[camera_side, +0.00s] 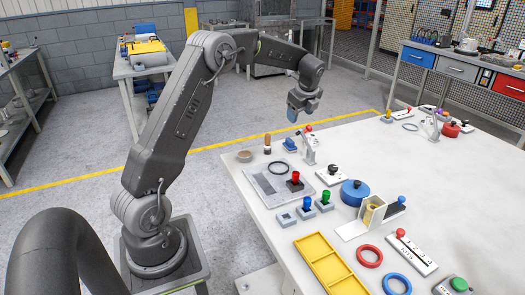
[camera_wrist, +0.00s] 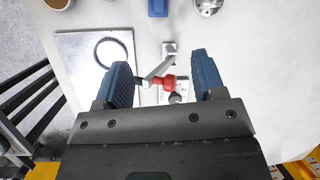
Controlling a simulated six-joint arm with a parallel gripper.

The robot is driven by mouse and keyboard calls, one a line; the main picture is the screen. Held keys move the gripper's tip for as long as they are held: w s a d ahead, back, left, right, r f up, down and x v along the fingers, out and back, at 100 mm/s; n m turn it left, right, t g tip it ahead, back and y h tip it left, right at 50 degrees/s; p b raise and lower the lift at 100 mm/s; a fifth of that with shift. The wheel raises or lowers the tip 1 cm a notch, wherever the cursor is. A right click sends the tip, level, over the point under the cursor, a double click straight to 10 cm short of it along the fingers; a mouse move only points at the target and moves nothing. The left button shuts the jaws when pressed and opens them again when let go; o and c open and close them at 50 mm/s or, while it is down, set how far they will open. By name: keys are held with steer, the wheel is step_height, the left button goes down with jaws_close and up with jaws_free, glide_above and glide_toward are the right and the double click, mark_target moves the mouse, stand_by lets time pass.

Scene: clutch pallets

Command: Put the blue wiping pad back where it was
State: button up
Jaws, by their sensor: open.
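A small blue block (camera_side: 290,145), which looks like the wiping pad, sits near the table's back left edge, beside a red-tipped toggle clamp (camera_side: 309,150). Its blue body (camera_wrist: 157,8) shows at the top edge of the wrist view, partly cut off. My gripper (camera_side: 298,112) is above that table edge, apart from the block. In the wrist view my gripper (camera_wrist: 160,72) has its two blue fingers wide apart with nothing held. The clamp's red tip (camera_wrist: 168,82) appears between the fingers, lower down. The pad's former place is not marked in these frames.
A grey plate (camera_side: 265,185) with a black ring (camera_side: 278,167) lies near the left edge, by a wooden bowl (camera_side: 244,156). A blue disc (camera_side: 354,193), an upright white holder (camera_side: 373,212) and a yellow tray (camera_side: 322,262) stand nearer.

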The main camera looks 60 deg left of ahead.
steer(key=s+d+r+n+t+h, duration=0.1)
steer(key=s+d+r+n, duration=0.4)
steer(key=d, duration=0.4)
steer(key=s+d+r+n+t+h, duration=0.1)
steer(key=s+d+r+n+t, duration=0.15)
steer(key=s+d+r, duration=0.5)
steer(key=s+d+f+n+h, duration=0.1)
steer(key=s+d+f+n, duration=0.1)
steer(key=s+d+n, duration=0.2)
steer(key=s+d+f+n+t+h, duration=0.1)
steer(key=s+d+f+n, duration=0.2)
steer(key=s+d, duration=0.5)
steer(key=s+n, duration=0.1)
steer(key=s, duration=0.4)
steer(key=shift+d, duration=0.25)
